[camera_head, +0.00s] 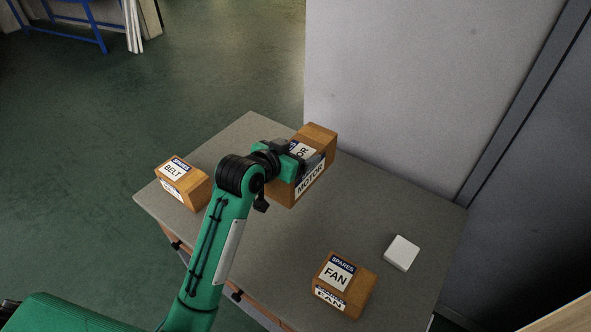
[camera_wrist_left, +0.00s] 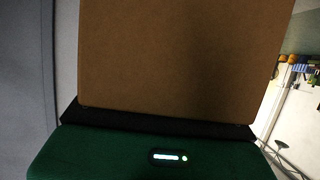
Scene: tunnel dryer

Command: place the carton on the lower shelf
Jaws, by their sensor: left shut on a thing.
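A brown carton labelled MOTOR (camera_head: 321,141) is at the back of the grey table in the head view. My left gripper (camera_head: 290,160) is shut on this carton, reaching over it from the left. I cannot tell whether the carton rests on the table or is held just above it. In the left wrist view the carton (camera_wrist_left: 180,55) fills most of the picture as a plain brown face, close against the gripper. My right gripper is not in view. No lower shelf can be made out clearly in these frames.
The grey table (camera_head: 255,250) also bears a BELT carton (camera_head: 183,183) at the left, a FAN carton (camera_head: 342,284) at the front right and a small white box (camera_head: 402,253). A pale wall (camera_head: 400,90) stands behind the table. Green floor lies open at the left.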

